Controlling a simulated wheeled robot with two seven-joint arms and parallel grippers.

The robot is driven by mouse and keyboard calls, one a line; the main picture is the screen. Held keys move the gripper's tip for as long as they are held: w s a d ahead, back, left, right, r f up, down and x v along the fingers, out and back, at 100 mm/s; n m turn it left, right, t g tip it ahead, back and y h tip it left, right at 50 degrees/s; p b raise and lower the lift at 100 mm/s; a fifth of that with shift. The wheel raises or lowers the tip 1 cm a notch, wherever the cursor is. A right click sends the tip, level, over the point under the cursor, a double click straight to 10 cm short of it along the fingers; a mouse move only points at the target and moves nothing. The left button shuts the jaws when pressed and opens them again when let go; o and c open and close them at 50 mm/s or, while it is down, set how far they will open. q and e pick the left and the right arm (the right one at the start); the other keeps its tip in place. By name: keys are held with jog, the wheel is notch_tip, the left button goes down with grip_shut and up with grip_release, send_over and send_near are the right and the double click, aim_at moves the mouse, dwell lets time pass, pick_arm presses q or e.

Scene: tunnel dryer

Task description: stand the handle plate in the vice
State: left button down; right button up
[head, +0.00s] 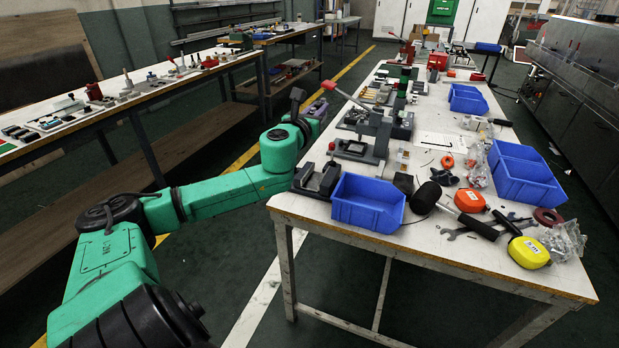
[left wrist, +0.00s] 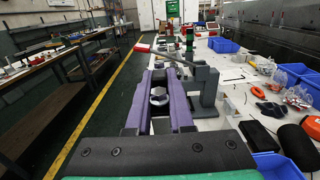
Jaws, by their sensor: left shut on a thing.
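My left gripper (head: 318,108) reaches in over the left edge of the workbench, beside a grey lever tool. In the left wrist view its purple fingers (left wrist: 160,96) are shut on a small light grey piece (left wrist: 158,95). This piece looks like the handle plate; the fingers hide much of it. A dark grey block with two raised jaws, which looks like the vice (head: 318,180), sits at the bench's near left corner. The gripper is above and beyond it, apart from it. My right gripper is in neither view.
A grey lever tool (head: 373,128) with a red handle stands close right of the gripper. Blue bins (head: 368,203), a black mallet (head: 426,197), tape measures (head: 529,252) and wrenches crowd the near bench. The aisle floor on the left is clear.

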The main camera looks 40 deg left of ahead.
pick_arm(q)
jog(key=f+b, duration=0.2)
jog(key=f, duration=0.6)
jog(key=f+b, duration=0.3)
jog(key=f, duration=0.5)
jog(key=shift+w+d+f, duration=0.15)
jog(key=shift+d+f, duration=0.05)
jog(key=shift+f, duration=0.05)
notch_tip(320, 180, down, 2)
jog(key=shift+b, duration=0.65)
jog(key=shift+r, duration=0.1)
jog(key=c, duration=1.2)
grip_release()
jog(key=shift+f, duration=0.2)
jog(key=o, duration=0.4)
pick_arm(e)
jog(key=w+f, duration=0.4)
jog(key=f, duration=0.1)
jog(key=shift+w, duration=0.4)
pick_arm(q)
jog(key=shift+r, duration=0.15)
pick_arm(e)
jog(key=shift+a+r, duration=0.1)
